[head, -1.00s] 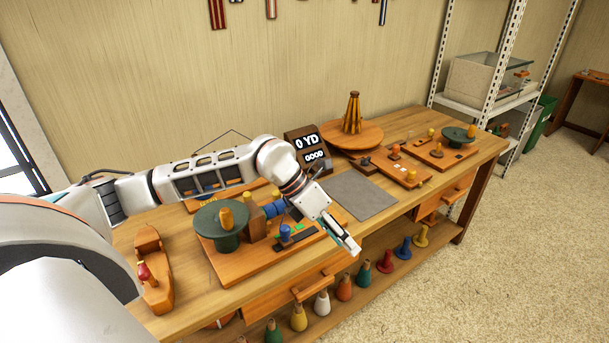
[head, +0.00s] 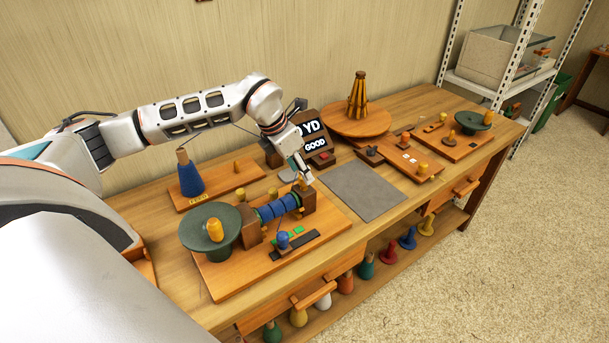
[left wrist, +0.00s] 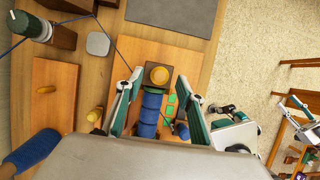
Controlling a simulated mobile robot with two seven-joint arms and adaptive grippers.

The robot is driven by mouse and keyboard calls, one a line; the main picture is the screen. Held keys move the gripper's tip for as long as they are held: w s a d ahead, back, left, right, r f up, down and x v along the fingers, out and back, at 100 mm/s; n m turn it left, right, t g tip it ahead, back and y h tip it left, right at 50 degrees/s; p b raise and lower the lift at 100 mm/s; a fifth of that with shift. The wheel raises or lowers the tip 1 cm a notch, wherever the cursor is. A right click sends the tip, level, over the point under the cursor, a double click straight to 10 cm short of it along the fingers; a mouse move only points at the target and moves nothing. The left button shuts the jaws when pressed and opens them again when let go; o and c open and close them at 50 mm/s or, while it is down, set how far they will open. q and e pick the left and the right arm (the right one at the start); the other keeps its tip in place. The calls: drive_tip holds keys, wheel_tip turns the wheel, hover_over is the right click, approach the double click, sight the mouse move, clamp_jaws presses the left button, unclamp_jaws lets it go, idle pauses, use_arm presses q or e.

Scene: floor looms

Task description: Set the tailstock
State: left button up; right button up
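The tailstock (head: 308,199) is a dark brown block at the right end of the blue-wound bobbin (head: 277,207) on the wooden winder base (head: 222,285). In the left wrist view the tailstock (left wrist: 154,96) has a round yellow knob (left wrist: 158,75) on top. My left gripper (head: 303,178) points down just above it. In the left wrist view its teal fingers (left wrist: 158,90) are spread, one on each side of the tailstock and bobbin. I cannot tell whether they touch. Teal-and-grey parts at that view's right edge may be my right gripper (left wrist: 300,108); its fingers are unclear.
A green disc with a yellow knob (head: 208,228) stands at the winder's left end. A blue cone (head: 190,178) stands behind. A sign (head: 312,135) is close behind my left gripper. The grey mat (head: 362,190) to the right is bare.

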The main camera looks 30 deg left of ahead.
use_arm(q)
drive_tip(key=x, duration=0.2)
drive_tip(key=shift+w+f, duration=0.1)
drive_tip(key=shift+f, duration=0.15)
drive_tip(key=shift+w+d+f, duration=0.1)
drive_tip(key=shift+w+f, duration=0.15)
drive_tip(key=shift+f, duration=0.35)
use_arm(e)
drive_tip(key=shift+w+r, duration=0.45)
drive_tip(key=shift+r, duration=0.15)
use_arm(q)
clamp_jaws()
drive_tip(key=shift+w+d+r, duration=0.1)
drive_tip(key=shift+w+d, duration=0.05)
drive_tip(key=shift+w, duration=0.15)
drive_tip(key=w, duration=0.1)
drive_tip(key=w+d, duration=0.1)
drive_tip(key=w, duration=0.1)
drive_tip(key=shift+d, duration=0.1)
use_arm(e)
drive_tip(key=shift+s+a+f, duration=0.1)
drive_tip(key=shift+s+f, duration=0.05)
drive_tip(key=shift+f, duration=0.05)
use_arm(q)
drive_tip(key=shift+r, duration=0.1)
